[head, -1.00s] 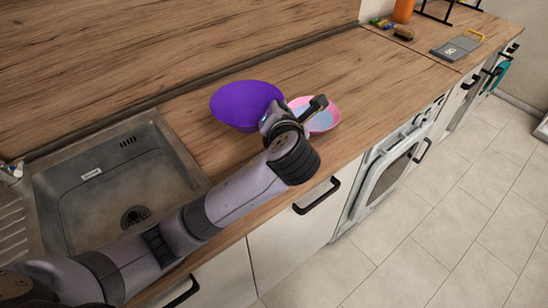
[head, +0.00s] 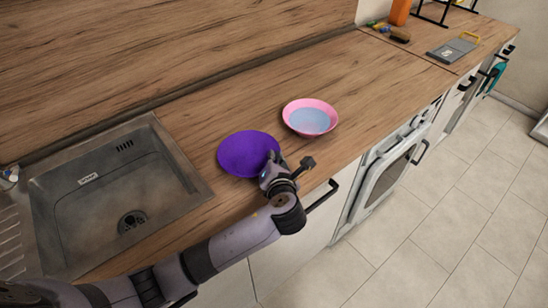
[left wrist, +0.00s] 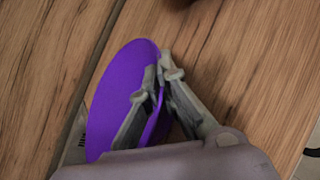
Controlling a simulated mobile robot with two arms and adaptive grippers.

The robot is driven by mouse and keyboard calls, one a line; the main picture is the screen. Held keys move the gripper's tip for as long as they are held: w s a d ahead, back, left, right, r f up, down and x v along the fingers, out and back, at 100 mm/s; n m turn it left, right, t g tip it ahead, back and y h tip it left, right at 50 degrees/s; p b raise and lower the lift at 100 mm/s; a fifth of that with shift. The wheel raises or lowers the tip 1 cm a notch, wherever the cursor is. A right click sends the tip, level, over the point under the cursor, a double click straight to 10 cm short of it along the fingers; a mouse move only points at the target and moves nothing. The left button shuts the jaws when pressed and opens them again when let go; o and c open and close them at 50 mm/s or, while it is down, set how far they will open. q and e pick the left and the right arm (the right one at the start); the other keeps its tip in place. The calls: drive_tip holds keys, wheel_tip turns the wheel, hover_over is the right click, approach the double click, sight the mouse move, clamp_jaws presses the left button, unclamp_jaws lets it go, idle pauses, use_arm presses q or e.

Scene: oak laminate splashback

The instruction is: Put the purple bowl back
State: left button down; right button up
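The purple bowl (head: 246,153) is right way up over the wooden counter, between the sink and a pink bowl. My left gripper (head: 274,168) is at its near right edge, shut on the rim. In the left wrist view, the gripper's two fingers (left wrist: 162,82) pinch the rim of the purple bowl (left wrist: 112,92), one on each side. I cannot tell whether the bowl's base touches the counter. My right gripper is not in view.
The pink bowl (head: 311,117) with a pale blue inside stands on the counter (head: 380,85), apart from the purple bowl. The steel sink (head: 110,195) is to the left. A grey board (head: 453,50) and an orange container (head: 400,12) are far right. The counter between is clear.

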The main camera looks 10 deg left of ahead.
use_arm(q)
drive_tip(key=c, duration=1.8)
unclamp_jaws()
drive_tip(key=v, duration=1.2)
drive_tip(key=shift+d+r, duration=0.1)
